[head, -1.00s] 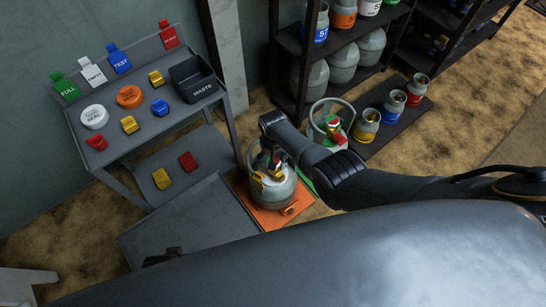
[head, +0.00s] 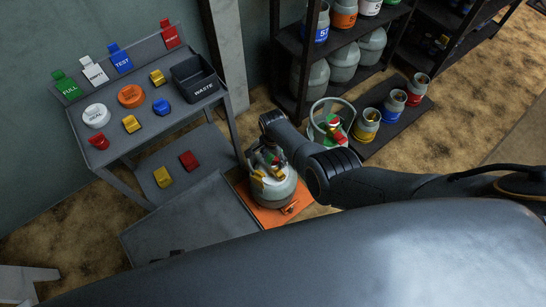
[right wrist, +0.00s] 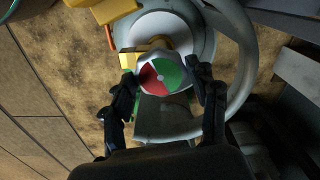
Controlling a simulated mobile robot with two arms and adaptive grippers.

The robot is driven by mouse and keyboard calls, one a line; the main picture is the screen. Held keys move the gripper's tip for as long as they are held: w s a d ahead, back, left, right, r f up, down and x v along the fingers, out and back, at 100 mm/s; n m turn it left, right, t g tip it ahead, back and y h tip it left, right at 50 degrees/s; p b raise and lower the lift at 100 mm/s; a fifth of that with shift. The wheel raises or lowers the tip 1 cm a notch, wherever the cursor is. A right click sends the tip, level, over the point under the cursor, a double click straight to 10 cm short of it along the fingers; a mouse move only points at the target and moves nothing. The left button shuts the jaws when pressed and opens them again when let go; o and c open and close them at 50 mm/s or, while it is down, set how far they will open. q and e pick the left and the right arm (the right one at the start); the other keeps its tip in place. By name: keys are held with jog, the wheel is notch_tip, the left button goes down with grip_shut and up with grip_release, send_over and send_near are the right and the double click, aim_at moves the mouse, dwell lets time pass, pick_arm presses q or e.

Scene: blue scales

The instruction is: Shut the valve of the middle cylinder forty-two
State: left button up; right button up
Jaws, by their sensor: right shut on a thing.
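A grey-white gas cylinder (head: 274,194) stands upright on an orange mat (head: 291,212), with yellow pieces at its top. In the right wrist view its round valve knob (right wrist: 160,76) has red and green sectors. My right gripper (head: 270,160) is down at the top of this cylinder. In the right wrist view the right gripper's (right wrist: 160,84) two fingers sit on either side of the knob and are shut on it. The number forty-two is not readable on the cylinder. My left gripper does not clearly show.
A second cylinder (head: 331,137) with a round guard and red-green valve stands just behind my right arm. Small cylinders (head: 367,124) line a dark mat. A shelf holds more. A grey table (head: 150,105) at left carries tags, seals and a black waste bin (head: 194,80).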

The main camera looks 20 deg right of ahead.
jog(key=shift+m, duration=2.2)
jog(key=o, duration=1.2)
jog(key=shift+c, duration=0.2)
jog(key=shift+r, duration=0.15)
